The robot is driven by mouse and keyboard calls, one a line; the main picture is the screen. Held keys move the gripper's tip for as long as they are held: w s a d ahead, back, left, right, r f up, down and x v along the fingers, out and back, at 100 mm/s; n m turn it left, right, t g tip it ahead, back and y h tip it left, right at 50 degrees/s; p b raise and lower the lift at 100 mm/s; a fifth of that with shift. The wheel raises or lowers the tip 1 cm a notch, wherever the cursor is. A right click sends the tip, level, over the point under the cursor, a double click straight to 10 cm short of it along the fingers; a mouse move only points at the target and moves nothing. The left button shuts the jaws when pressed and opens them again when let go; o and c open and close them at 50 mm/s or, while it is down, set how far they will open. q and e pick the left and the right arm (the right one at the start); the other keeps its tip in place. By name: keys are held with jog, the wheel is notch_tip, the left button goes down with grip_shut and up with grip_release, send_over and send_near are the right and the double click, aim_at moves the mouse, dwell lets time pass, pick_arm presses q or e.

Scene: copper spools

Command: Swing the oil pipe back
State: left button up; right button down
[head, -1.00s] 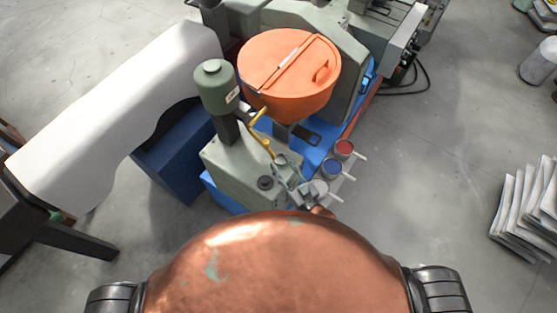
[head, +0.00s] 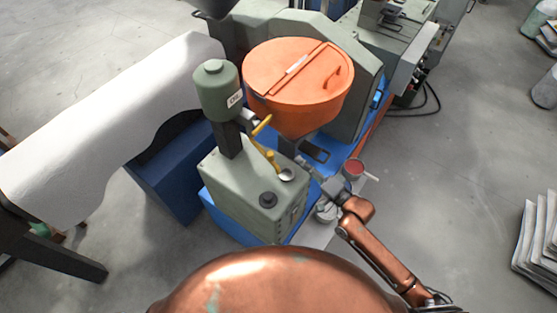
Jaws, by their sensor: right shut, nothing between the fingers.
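The yellow oil pipe (head: 262,125) comes off below the green oil tank (head: 217,90), which is marked OIL. The pipe bends down over the grey-green machine box (head: 253,195), with its lower end beside a small round metal cup (head: 287,174). My right gripper (head: 304,166) is shut and empty, just right of that cup and the pipe's lower end. A small gap seems to separate its fingertips from the pipe; contact is hard to judge. My copper right arm reaches in from the lower right. My left gripper is out of view.
An orange lidded tub (head: 298,85) stands just behind the pipe. The grey floor at right is mostly clear.

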aim_at(264, 153)
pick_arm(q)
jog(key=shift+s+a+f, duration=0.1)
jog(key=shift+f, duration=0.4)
pick_arm(e)
jog(key=w+a+m, duration=0.3)
jog(key=w+a, duration=0.1)
jog(key=a, duration=0.4)
jog(key=shift+w+r+g+y, duration=0.2)
jog(key=shift+w+g+y, duration=0.1)
jog(key=shift+g, duration=0.1)
jog(key=shift+s, duration=0.1)
jog(key=shift+a, duration=0.1)
